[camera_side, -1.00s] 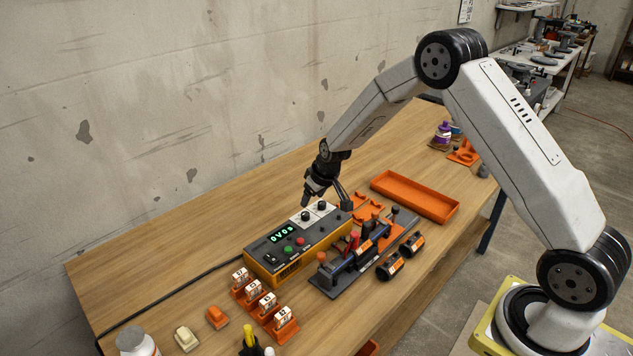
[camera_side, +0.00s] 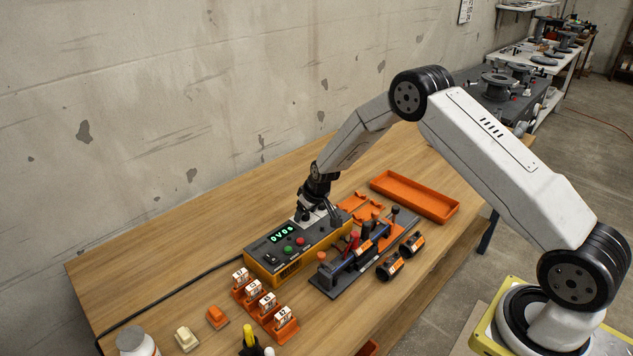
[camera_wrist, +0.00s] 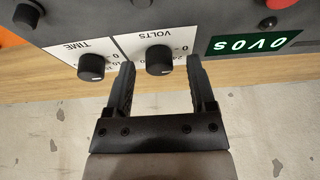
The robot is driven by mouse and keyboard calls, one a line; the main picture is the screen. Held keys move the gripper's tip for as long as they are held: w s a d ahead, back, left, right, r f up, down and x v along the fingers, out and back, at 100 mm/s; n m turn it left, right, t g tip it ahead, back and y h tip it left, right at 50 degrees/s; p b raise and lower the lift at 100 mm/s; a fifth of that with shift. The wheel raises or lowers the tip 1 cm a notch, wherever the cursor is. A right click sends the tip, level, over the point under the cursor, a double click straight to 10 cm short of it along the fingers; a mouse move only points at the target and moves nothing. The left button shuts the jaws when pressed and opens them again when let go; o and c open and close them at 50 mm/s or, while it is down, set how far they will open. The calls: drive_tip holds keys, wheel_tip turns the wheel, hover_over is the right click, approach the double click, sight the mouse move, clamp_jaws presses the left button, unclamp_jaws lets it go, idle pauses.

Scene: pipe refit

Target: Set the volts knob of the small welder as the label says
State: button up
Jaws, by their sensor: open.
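The small welder (camera_side: 290,247) is an orange box with a dark top panel on the table. Its green display (camera_side: 282,234) is lit; in the wrist view the display (camera_wrist: 255,43) shows upside down. The volts knob (camera_wrist: 159,60) is black, on a white label plate marked VOLTS (camera_wrist: 152,40). The time knob (camera_wrist: 91,66) is beside it on its own white plate. My gripper (camera_wrist: 162,66) is open, its two fingers on either side of the volts knob; whether they touch it is unclear. In the side view my gripper (camera_side: 318,217) hides both knobs.
Right of the welder stands a dark fixture (camera_side: 352,258) with clamps, near black pipe pieces (camera_side: 391,265). An orange tray (camera_side: 414,196) lies behind. Orange stands with labelled parts (camera_side: 268,301) are in front.

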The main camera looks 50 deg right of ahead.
clamp_jaws()
idle(0.3)
drive_tip(key=shift+a+m+h, duration=0.1)
drive_tip(key=shift+m+h, duration=0.6)
drive_tip(key=shift+m, duration=1.1)
drive_tip(key=shift+m+g, duration=0.3)
drive_tip(key=shift+m, duration=0.1)
drive_tip(key=shift+m+g+h, duration=0.4)
drive_tip(key=shift+m+h, duration=0.4)
drive_tip(key=shift+m, duration=1.5)
unclamp_jaws()
